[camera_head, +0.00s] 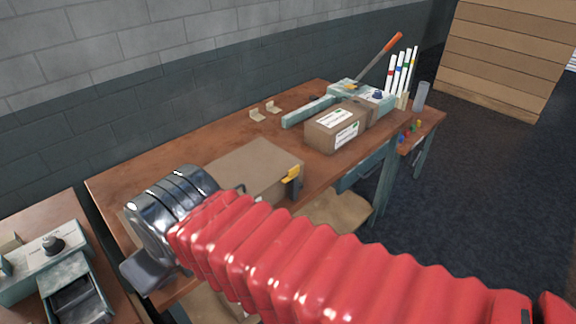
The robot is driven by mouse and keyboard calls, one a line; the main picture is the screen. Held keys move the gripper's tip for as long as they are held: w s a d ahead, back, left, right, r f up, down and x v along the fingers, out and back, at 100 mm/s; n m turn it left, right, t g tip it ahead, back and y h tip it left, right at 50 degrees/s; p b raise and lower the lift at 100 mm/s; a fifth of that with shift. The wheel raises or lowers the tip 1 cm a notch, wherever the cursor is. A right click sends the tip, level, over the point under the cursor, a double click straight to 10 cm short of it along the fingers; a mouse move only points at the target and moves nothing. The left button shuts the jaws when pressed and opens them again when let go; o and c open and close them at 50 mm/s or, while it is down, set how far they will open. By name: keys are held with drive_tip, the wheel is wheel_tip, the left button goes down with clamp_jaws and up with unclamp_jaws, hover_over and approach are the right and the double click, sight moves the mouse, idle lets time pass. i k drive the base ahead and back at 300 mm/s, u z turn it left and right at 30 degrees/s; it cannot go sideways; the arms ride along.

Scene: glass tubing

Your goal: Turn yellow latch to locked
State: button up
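A yellow latch (291,174) sits on a dark upright piece at the front right edge of a flat brown box (255,168) on the workbench. It is small here, and I cannot tell which position it is turned to. My arm, in a red ribbed sleeve, crosses the lower part of the view. It ends in a shiny metal wrist at the left. My gripper (147,271) shows as a grey part below this wrist, over the bench's front left edge, well left of the latch. Its fingertips are not clear, and nothing shows held.
A brown workbench (185,160) carries a labelled cardboard box (335,130), a pale blue device with an orange-handled lever (385,54), and two small beige brackets (265,111). Another device (45,262) stands at the lower left. A grey wall runs behind the bench.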

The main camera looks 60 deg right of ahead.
sight(293, 173)
drive_tip(key=u, duration=0.05)
drive_tip(key=k, duration=1)
drive_tip(key=z, duration=0.6)
drive_tip(key=i, duration=1)
drive_tip(key=z, duration=0.05)
